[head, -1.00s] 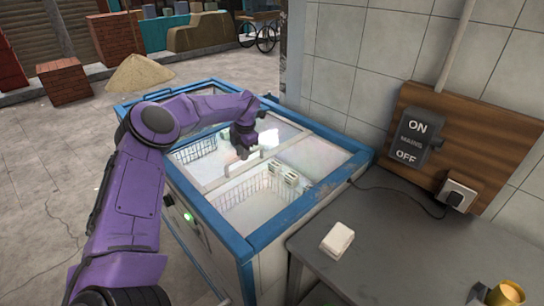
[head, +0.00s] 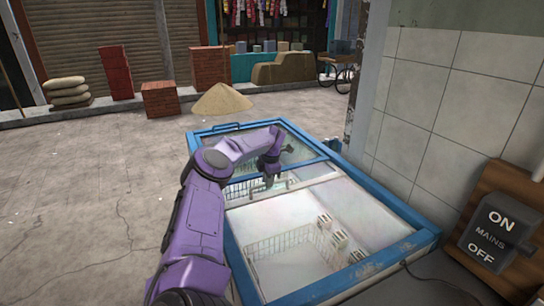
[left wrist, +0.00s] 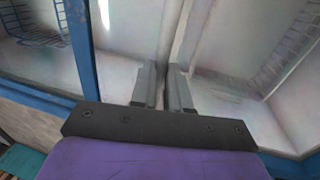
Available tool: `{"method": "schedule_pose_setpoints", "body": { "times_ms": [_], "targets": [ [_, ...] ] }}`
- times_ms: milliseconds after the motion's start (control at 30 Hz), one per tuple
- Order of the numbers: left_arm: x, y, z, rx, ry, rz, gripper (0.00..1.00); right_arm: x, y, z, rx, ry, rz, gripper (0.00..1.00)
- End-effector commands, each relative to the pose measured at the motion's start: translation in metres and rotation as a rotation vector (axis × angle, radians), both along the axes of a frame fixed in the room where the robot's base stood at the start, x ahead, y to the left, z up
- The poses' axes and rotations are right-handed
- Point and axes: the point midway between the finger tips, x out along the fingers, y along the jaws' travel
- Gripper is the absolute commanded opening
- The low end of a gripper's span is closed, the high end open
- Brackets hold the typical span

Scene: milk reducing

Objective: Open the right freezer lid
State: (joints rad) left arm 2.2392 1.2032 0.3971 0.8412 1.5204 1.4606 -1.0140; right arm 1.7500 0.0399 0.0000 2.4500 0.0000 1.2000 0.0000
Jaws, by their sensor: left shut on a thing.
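The freezer (head: 236,262) is a chest with a blue rim, below the middle of the head view. A pale crossbar (head: 315,181), seemingly the right lid's edge, runs across it just nearer than a blue crossbar. My left gripper (head: 269,182) reaches over the freezer from the left and points down at this pale bar. In the left wrist view, its two fingers (left wrist: 165,88) are closed on a thin upright part of the lid edge, with a pale pane on the right. I cannot clearly tell how far the lid has slid. My right gripper is not in view.
Wire baskets and white cartons (head: 338,238) lie inside the freezer. A tiled wall (head: 445,100) stands close on the right, with a mains switch (head: 497,235) on a wooden board above a dark counter. Open paving (head: 90,190) lies on the left.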

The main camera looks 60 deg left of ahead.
Motion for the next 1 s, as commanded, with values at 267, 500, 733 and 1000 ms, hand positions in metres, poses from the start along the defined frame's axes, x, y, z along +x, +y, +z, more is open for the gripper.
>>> {"method": "schedule_pose_setpoints", "body": {
  "times_ms": [267, 500, 733, 1000],
  "targets": [
    [0.002, -0.001, 0.001, 0.000, -0.004, -0.002, 0.41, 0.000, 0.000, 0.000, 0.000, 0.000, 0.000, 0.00],
    [0.000, 0.000, 0.001, 0.000, -0.002, 0.001, 0.41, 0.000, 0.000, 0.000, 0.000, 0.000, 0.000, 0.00],
    [0.001, -0.006, 0.031, 0.000, -0.009, 0.000, 0.41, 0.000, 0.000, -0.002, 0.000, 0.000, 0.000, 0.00],
    [0.000, -0.018, 0.089, 0.003, -0.005, 0.000, 0.41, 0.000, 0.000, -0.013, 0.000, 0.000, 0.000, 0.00]
  ]
}}
